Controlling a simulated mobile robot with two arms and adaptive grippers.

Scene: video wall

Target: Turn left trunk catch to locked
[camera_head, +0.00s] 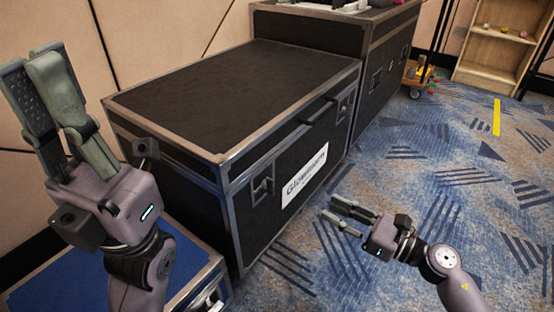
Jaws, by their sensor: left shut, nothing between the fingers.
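A black trunk (225,95) with metal edges and a white label (305,178) stands in the middle. Its left catch (262,188) is on the front face, left of the label; its turn position is too small to tell. Its right catch (344,107) is further along the same face. My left gripper (37,68) is shut and empty, pointing up at the left, apart from the trunk. My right gripper (330,206) is open and empty in front of the trunk, below and right of the label, not touching the left catch.
A blue-topped case (60,275) stands at the lower left, with its own metal catch. A taller black case (385,65) stands behind the trunk. A wooden shelf (495,45) and a small cart (418,80) are at the back right.

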